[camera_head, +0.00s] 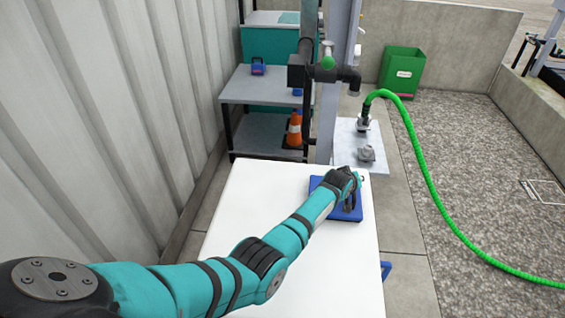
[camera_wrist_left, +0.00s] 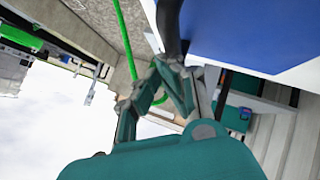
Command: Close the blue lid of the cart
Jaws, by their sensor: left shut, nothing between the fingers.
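The white cart top (camera_head: 270,230) stretches out in front of me in the head view. A blue square lid (camera_head: 322,185) is at its far right part, partly hidden by my left arm; I cannot tell whether it lies fully flat. In the left wrist view the blue lid (camera_wrist_left: 240,30) fills the upper right, with a white border along it. My left gripper (camera_head: 350,205) is over the lid, pointing down, shut and empty. Its dark finger shows in the left wrist view (camera_wrist_left: 171,30) beside the white edge; contact is unclear. My right gripper is out of view.
A pipe with a green-handled valve (camera_head: 328,62) and a green hose (camera_head: 425,190) are beyond and to the right. A corrugated wall (camera_head: 100,120) runs along the left.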

